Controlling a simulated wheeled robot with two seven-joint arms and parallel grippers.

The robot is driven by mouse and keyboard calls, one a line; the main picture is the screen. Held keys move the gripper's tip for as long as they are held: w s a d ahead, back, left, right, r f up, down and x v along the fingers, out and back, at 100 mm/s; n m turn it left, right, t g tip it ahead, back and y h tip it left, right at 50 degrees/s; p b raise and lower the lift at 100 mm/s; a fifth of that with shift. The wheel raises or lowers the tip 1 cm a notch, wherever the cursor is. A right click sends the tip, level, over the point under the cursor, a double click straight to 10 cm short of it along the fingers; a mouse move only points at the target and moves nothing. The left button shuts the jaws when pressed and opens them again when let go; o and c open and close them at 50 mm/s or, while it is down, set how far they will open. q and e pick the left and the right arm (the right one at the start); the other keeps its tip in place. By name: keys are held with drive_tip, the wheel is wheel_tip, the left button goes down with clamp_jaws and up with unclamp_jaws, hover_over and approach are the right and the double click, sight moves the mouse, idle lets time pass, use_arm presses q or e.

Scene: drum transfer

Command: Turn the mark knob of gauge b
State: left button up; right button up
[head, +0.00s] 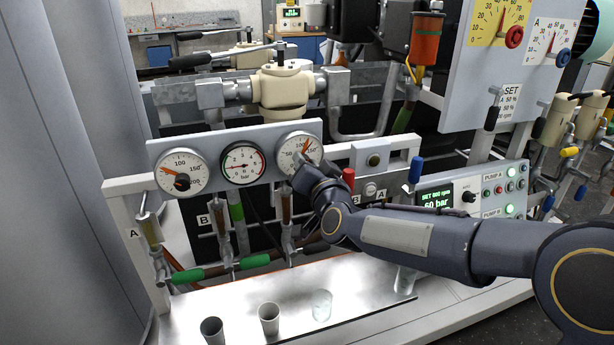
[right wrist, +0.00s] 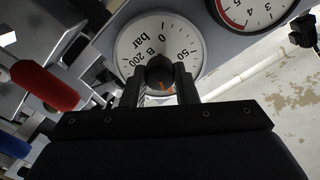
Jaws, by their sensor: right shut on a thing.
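Gauge b (head: 287,148) is the right one of three round white dials on the grey panel in the head view. Its orange mark points up and right. In the right wrist view its dial (right wrist: 130,45) shows a letter B and "bar". The black mark knob (right wrist: 158,66) stands at the dial's middle, with orange below it. My right gripper (right wrist: 160,82) is shut on this knob, one finger on each side. In the head view my right gripper (head: 307,168) covers the knob and the lower right of the dial. My left gripper is not in view.
A red handle (head: 348,178) stands close to my right gripper. Cups, such as a grey one (head: 269,318), stand on the metal shelf below.

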drive_tip(key=shift+f+m+b, duration=0.1)
drive_tip(key=shift+m+b, duration=1.25)
drive_tip(key=shift+m, duration=0.45)
drive_tip(key=o, duration=1)
drive_tip(key=shift+s+d, duration=0.1)
drive_tip(key=v, duration=0.7)
drive_tip(key=shift+s, duration=0.3)
drive_tip(key=shift+d, duration=0.1)
